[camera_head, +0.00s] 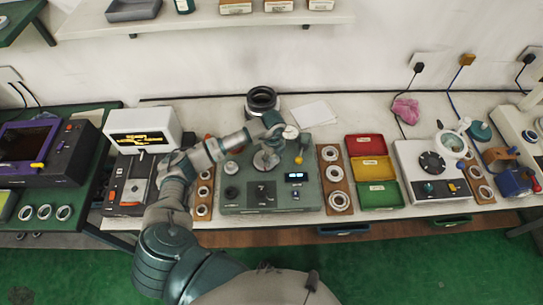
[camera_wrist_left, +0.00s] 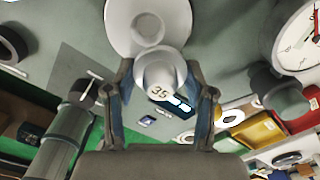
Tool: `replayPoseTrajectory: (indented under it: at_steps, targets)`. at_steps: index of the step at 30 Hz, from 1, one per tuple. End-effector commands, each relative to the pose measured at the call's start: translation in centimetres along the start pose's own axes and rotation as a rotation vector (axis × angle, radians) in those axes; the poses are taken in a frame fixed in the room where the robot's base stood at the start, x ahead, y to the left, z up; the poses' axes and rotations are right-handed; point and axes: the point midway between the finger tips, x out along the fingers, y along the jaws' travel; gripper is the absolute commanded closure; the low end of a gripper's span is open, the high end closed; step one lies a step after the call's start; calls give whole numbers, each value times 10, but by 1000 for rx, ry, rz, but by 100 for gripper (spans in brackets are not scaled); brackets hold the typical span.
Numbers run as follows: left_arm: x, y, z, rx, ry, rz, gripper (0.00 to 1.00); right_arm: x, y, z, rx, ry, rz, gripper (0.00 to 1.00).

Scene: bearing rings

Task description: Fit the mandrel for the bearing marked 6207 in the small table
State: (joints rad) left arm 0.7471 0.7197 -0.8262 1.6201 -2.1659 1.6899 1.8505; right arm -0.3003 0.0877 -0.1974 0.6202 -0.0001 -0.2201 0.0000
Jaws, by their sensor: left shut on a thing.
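My left gripper (camera_head: 279,129) is above the back of the green bench machine (camera_head: 231,205). In the left wrist view its fingers (camera_wrist_left: 165,92) are shut on a pale mandrel (camera_wrist_left: 158,72) marked 35. The small round table (camera_head: 266,161) is on top of the machine, just below and in front of the gripper. In the wrist view, a pale disc with a central boss (camera_wrist_left: 148,28) shows beyond the mandrel, which overlaps the disc's edge. I cannot tell whether they touch. No marking 6207 is readable. My right gripper is not in view.
Wooden boards with rings stand left (camera_head: 203,191) and right (camera_head: 337,178) of the machine. Red (camera_head: 365,146), yellow (camera_head: 370,169) and green (camera_head: 379,194) trays are further right. A dark ring stack (camera_head: 262,101) and paper (camera_head: 313,113) are behind.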

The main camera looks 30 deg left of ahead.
Motion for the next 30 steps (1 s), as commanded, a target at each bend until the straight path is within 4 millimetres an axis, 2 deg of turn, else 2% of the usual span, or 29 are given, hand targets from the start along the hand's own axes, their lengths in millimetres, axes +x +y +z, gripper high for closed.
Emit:
replayPoseTrajectory:
  at_steps: [3, 7, 16, 17, 30]
  targets:
    - [3, 2, 5, -4, 2, 0, 97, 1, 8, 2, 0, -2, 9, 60]
    - [4, 3, 9, -5, 6, 0, 97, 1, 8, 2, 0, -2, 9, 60]
    - [6, 5, 9, -5, -1, 10, 97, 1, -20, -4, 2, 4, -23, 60]
    - [6, 5, 10, -5, -1, 11, 100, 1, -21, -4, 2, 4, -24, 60]
    - [8, 9, 16, -1, 5, 13, 100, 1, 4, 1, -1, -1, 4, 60]
